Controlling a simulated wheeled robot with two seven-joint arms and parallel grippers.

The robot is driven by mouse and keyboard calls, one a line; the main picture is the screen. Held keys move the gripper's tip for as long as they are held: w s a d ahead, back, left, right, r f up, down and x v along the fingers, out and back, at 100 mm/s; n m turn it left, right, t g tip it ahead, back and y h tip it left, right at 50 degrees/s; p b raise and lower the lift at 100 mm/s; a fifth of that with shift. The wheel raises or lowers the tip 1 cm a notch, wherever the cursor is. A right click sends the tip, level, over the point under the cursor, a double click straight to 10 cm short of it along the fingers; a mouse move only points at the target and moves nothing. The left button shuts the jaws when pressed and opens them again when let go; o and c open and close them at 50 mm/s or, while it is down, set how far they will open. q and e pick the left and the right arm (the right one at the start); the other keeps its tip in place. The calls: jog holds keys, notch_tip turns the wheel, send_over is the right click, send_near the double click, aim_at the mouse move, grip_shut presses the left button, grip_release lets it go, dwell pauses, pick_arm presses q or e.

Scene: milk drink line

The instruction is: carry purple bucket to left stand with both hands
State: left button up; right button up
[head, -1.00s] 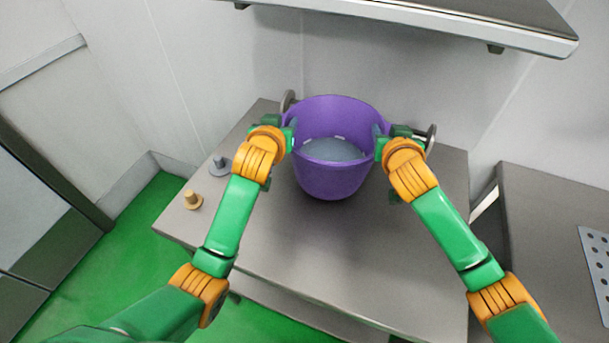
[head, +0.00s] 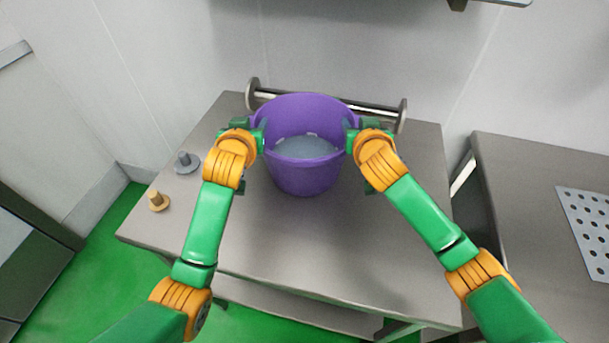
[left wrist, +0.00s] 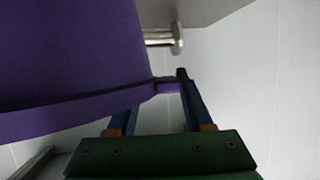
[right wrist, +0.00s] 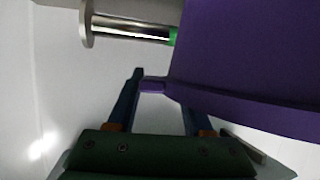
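The purple bucket (head: 305,175) is upright over the steel stand (head: 270,235) on the left, with grey contents (head: 307,147) inside. I cannot tell whether its base touches the top. My left gripper (head: 257,132) is at the bucket's left side, and my right gripper (head: 351,132) is at its right side. In the left wrist view, a small purple tab of the bucket (left wrist: 167,86) lies between the fingers. In the right wrist view, the opposite tab (right wrist: 153,85) lies between the fingers.
A metal roller bar (head: 375,108) runs along the stand's back edge, behind the bucket. A grey peg (head: 186,162) and a tan peg (head: 157,202) stand at its left edge. Another table (head: 530,220) with a perforated plate (head: 590,220) is at right. The stand's front is clear.

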pick_arm(q)
jog(key=o, duration=0.4)
jog(key=shift+s+a, duration=0.15)
jog(key=shift+a, duration=0.1)
jog(key=shift+c, duration=0.2)
pick_arm(e)
jog(key=o, duration=0.4)
jog(key=shift+s+d, duration=0.1)
jog(key=shift+d, duration=0.15)
jog(key=shift+c, duration=0.2)
pick_arm(q)
jog(key=shift+o, duration=0.5)
jog(key=shift+s+d+r, duration=0.1)
jog(key=shift+r, duration=0.05)
pick_arm(e)
jog(key=shift+o, duration=0.5)
jog(key=shift+s+a+r, duration=0.15)
jog(key=shift+a, duration=0.05)
